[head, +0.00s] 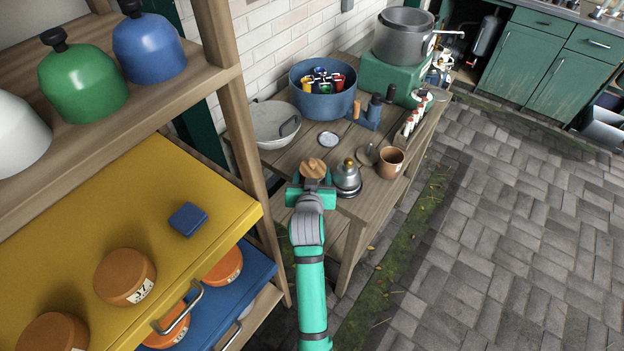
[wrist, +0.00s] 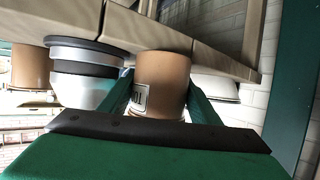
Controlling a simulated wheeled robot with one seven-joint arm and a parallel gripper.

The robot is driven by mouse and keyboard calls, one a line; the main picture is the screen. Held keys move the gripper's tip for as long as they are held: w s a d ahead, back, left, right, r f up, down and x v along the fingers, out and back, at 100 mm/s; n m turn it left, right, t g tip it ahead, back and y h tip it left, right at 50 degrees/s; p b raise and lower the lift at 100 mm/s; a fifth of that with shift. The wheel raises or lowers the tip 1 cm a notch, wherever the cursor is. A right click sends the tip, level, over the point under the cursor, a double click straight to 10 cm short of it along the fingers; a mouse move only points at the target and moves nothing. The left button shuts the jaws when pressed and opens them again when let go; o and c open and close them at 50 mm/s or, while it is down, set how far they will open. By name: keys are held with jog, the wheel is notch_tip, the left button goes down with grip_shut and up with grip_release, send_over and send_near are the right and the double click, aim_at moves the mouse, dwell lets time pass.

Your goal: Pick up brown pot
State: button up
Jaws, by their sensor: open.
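A brown pot (head: 313,168) with a tan top stands on the wooden bench. In the wrist view, which is upside down, this brown pot (wrist: 165,70) shows a white label and lies between my two fingers. My gripper (head: 311,182) is open around its near side; its fingers also show in the wrist view (wrist: 160,90). I cannot tell whether they touch the pot. Its near side is partly hidden by my gripper in the head view. A second brown pot (head: 391,163), open at the top, stands further right on the bench and also shows in the wrist view (wrist: 30,66).
A silver vessel (head: 347,178) stands close right of my gripper. Behind are a white bowl (head: 275,125) and a blue tub (head: 323,100) of coloured items. A shelf (head: 245,110) with orange pots (head: 125,276) rises at left. Paving (head: 500,230) at right is clear.

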jog(key=shift+x, duration=1.3)
jog(key=c, duration=0.9)
jog(key=shift+r, duration=0.1)
